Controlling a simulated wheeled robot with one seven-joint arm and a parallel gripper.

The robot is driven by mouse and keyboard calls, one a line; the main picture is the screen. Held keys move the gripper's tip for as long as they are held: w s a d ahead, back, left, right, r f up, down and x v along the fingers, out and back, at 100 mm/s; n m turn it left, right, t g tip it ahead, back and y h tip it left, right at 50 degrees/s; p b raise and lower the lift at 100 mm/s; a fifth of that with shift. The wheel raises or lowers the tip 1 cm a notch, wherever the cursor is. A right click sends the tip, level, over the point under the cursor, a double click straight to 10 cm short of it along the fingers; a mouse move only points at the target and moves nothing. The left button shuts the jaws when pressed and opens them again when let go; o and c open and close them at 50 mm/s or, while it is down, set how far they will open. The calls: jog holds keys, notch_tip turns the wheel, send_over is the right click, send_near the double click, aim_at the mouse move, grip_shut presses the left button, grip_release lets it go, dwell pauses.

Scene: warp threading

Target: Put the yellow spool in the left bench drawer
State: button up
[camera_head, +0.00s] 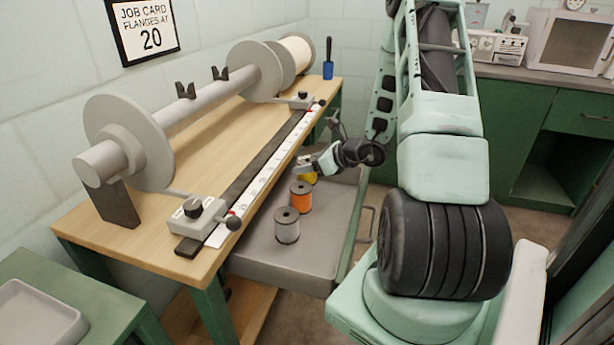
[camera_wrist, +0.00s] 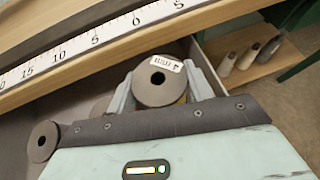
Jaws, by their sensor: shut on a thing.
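The yellow spool (camera_head: 309,178) is at the far end of a row of spools over the pulled-out grey bench drawer (camera_head: 262,262), mostly covered by my gripper (camera_head: 308,167). In the wrist view, my gripper (camera_wrist: 163,88) is shut on the spool, one finger on each side. The spool's grey top flange (camera_wrist: 153,92) with a white label faces the camera, and a little yellow shows below it. I cannot tell whether its base touches the drawer floor.
An orange spool (camera_head: 300,197) and a grey spool (camera_head: 287,226) stand in the drawer. The wooden bench (camera_head: 142,240) carries a large roller and a white ruler (camera_head: 262,178) along its front edge. Several cones (camera_wrist: 250,56) stand on a shelf. The drawer's near end is clear.

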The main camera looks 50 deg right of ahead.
jog(key=shift+f, duration=1.45)
jog(key=shift+f, duration=0.1)
jog(key=shift+f+b, duration=0.15)
jog(key=shift+b, duration=0.25)
jog(key=o, duration=0.7)
jog(key=shift+r+p, duration=0.3)
jog(key=shift+p, duration=0.05)
jog(key=p+v, duration=0.1)
jog(key=v, duration=1.1)
jog(key=shift+f, duration=0.1)
